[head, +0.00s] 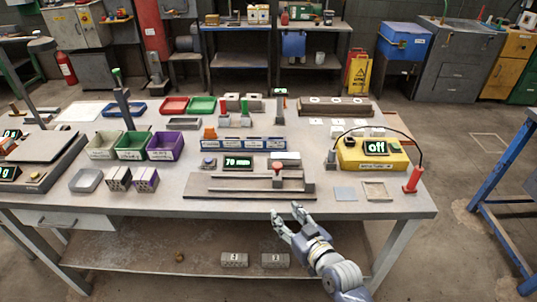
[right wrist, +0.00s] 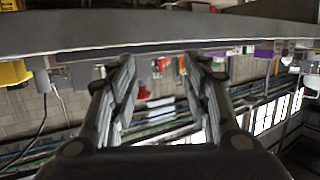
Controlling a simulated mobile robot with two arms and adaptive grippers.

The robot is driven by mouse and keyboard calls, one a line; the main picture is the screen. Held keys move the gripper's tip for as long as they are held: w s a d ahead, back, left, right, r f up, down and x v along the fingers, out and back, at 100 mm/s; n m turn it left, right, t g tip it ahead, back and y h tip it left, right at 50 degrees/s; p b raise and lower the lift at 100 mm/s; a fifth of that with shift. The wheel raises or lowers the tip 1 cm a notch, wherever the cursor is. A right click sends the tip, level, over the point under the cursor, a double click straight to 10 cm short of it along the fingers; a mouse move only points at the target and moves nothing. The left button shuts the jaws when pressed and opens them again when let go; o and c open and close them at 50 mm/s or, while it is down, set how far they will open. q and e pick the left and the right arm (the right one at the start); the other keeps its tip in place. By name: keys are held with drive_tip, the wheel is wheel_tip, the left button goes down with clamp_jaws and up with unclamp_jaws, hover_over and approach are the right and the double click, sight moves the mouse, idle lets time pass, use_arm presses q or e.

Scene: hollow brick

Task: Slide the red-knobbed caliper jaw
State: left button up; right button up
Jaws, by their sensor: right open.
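The caliper lies near the front edge of the workbench in the head view, with a long brown base (head: 235,195) and grey bars on it. Its sliding jaw carries a red knob (head: 278,166) on top, toward the right part of the base. My right gripper (head: 285,214) is open and empty, just in front of the bench edge, nearer the camera than the knob. In the right wrist view, which is upside down, the two open fingers (right wrist: 160,62) point at the bench edge, with small red shapes between them. My left gripper is not in view.
A green-lit display (head: 238,162), seeming to read 70 mm, stands behind the caliper. To the right are a yellow box (head: 372,152) reading "off", a cable, a red-handled probe (head: 413,180) and flat square plates. Bins (head: 165,146) and hollow bricks (head: 120,178) stand left.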

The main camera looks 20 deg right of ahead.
sight(279, 169)
drive_tip(key=w+r+t, duration=0.1)
drive_tip(key=r, duration=0.1)
drive_tip(key=w+d+r+t, duration=0.1)
drive_tip(key=w+r, duration=0.1)
drive_tip(key=w+d+r+m, duration=0.1)
drive_tip(key=r, duration=0.1)
drive_tip(key=shift+w+d+t+h, duration=0.1)
drive_tip(key=shift+w+t+h, duration=0.1)
drive_tip(key=shift+t+h, duration=0.2)
drive_tip(key=w, duration=0.7)
drive_tip(key=w+a+p, duration=0.1)
drive_tip(key=w, duration=0.2)
drive_tip(key=shift+w, duration=0.2)
